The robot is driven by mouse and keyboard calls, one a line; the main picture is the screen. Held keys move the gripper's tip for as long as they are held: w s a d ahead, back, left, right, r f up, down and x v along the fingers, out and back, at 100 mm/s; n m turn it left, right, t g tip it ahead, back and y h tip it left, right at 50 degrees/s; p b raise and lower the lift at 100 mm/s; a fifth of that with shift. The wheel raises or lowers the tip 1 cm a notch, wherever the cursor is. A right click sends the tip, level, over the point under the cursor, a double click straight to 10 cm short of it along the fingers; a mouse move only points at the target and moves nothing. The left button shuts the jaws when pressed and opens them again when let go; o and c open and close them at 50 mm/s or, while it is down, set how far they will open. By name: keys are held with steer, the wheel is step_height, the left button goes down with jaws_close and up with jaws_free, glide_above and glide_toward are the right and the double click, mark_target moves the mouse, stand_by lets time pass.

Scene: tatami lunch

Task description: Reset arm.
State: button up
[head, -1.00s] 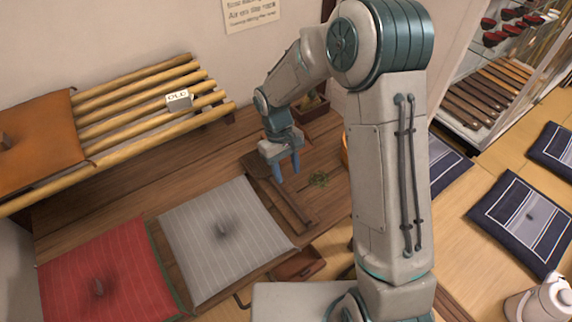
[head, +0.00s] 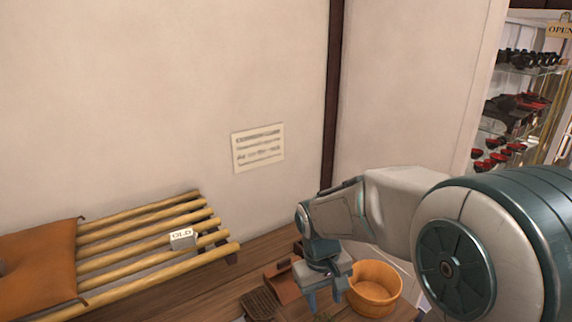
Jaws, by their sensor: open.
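My gripper (head: 326,298) hangs at the lower middle of the head view, its blue fingers apart and nothing seen between them. The fingertips are near the bottom of the picture.
A slatted bamboo bench (head: 150,252) stands at the left with an orange cushion (head: 38,268) and a small block marked OLD (head: 182,238). A brown box (head: 283,281) lies left of my gripper. Shelves with red and black bowls (head: 514,103) stand at the far right.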

steer(key=s+d+r+m+t, duration=0.1)
steer(key=s+d+r+m, duration=0.1)
steer(key=s, duration=0.4)
steer(key=s+d+r+m+t+y, duration=0.1)
steer(key=s+d+r+m+t, duration=0.1)
steer(key=s+d+r, duration=0.2)
steer(key=shift+s+d+r+t, duration=0.15)
steer(key=shift+s+d+t, duration=0.25)
steer(key=shift+s, duration=0.65)
steer(key=shift+c, duration=0.6)
steer(key=shift+a, duration=0.1)
